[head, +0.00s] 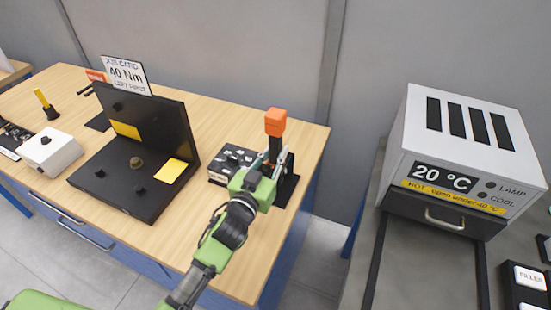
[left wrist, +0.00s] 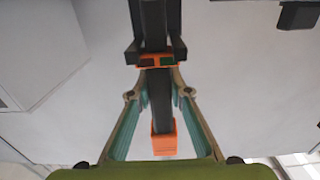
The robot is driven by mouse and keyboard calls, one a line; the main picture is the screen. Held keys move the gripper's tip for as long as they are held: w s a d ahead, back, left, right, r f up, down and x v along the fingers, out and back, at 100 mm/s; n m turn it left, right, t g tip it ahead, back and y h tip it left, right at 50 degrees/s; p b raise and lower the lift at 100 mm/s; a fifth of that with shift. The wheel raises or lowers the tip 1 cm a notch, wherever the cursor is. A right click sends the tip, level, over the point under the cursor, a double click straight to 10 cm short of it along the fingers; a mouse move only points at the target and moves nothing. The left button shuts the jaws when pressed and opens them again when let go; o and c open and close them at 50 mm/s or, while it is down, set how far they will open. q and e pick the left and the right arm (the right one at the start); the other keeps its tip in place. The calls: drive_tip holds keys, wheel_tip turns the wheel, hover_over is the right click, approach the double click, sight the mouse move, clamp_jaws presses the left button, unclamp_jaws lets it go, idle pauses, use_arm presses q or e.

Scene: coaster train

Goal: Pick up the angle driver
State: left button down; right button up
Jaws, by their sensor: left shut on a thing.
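The angle driver (head: 275,124) has an orange end on a black body and stands roughly upright near the right end of the wooden bench. My left gripper (head: 273,165) is shut on its dark body, below the orange end. In the left wrist view the driver's black shaft (left wrist: 159,100) runs between the teal fingers of the gripper (left wrist: 155,78), with an orange block at its near end. A black stand (head: 288,188) is right beside the gripper. The gripper hides the driver's lower part, so I cannot tell whether it touches the stand. My right gripper is out of view.
A black box with small labelled parts (head: 231,160) sits just left of the gripper. A large black fixture with yellow labels (head: 150,130) and a white box (head: 49,153) stand farther left. A grey oven (head: 455,150) reading 20 °C is on the right, across a gap.

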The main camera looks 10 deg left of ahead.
sight(273, 145)
use_arm(q)
drive_tip(key=shift+w+r, duration=0.1)
drive_tip(key=shift+r, duration=0.2)
drive_tip(key=shift+r, duration=0.9)
drive_tip(key=shift+r+b, duration=0.3)
drive_tip(key=shift+r, duration=0.6)
drive_tip(key=s+a+b, duration=0.1)
drive_tip(key=s+b, duration=0.1)
drive_tip(key=s, duration=0.7)
drive_tip(key=s+a+b, duration=0.2)
drive_tip(key=s+b, duration=0.1)
drive_tip(key=s, duration=0.6)
drive_tip(key=shift+a, duration=0.25)
drive_tip(key=shift+w+f, duration=0.1)
